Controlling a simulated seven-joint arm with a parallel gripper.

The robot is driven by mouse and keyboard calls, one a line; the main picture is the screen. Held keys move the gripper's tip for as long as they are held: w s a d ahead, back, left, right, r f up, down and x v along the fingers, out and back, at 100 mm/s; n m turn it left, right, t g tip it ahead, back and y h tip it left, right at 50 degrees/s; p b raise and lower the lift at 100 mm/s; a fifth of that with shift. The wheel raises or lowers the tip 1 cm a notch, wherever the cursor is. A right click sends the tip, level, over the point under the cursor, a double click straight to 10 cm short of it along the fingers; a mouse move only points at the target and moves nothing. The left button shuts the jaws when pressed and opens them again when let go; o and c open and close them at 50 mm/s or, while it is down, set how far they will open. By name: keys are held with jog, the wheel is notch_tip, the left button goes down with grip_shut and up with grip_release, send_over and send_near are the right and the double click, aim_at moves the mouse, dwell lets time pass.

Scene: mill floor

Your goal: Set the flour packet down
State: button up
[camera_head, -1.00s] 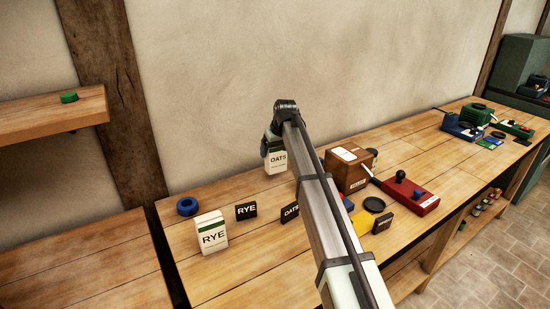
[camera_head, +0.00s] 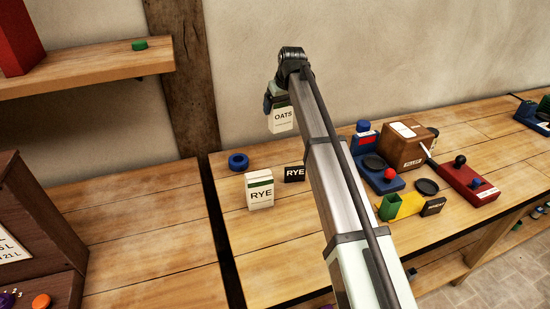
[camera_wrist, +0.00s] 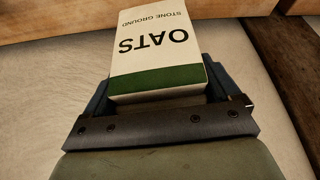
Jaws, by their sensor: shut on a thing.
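The flour packet (camera_head: 281,118) is white with a green band and reads OATS. My gripper (camera_head: 280,98) is shut on it and holds it upright, raised in front of the wall. In the wrist view the packet (camera_wrist: 150,45) sits between the blue fingers of my gripper (camera_wrist: 158,92), its lettering upside down and its green band nearest the palm. A second white packet (camera_head: 260,196) reading RYE stands on the bench (camera_head: 262,262), beside a black RYE sign (camera_head: 294,173). My arm crosses the bench and hides part of it.
A blue ring (camera_head: 238,161) lies near the bench's left edge. Right of my arm stand a brown box (camera_head: 402,150), a red lever unit (camera_head: 466,180), a blue unit and a yellow-green holder (camera_head: 400,206). The left bench (camera_head: 150,215) has clear room; a shelf (camera_head: 90,75) is above it.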

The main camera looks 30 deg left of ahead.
send_over(274, 132)
jog(key=a, duration=0.1)
jog(key=shift+w+a+f, duration=0.1)
jog(key=shift+w, duration=0.15)
jog(key=shift+d, duration=0.25)
jog(key=shift+w+f+m, duration=0.1)
jog(key=shift+m, duration=0.4)
jog(key=shift+f, duration=4.95)
jog(key=shift+f, duration=0.15)
jog(key=o, duration=1.1)
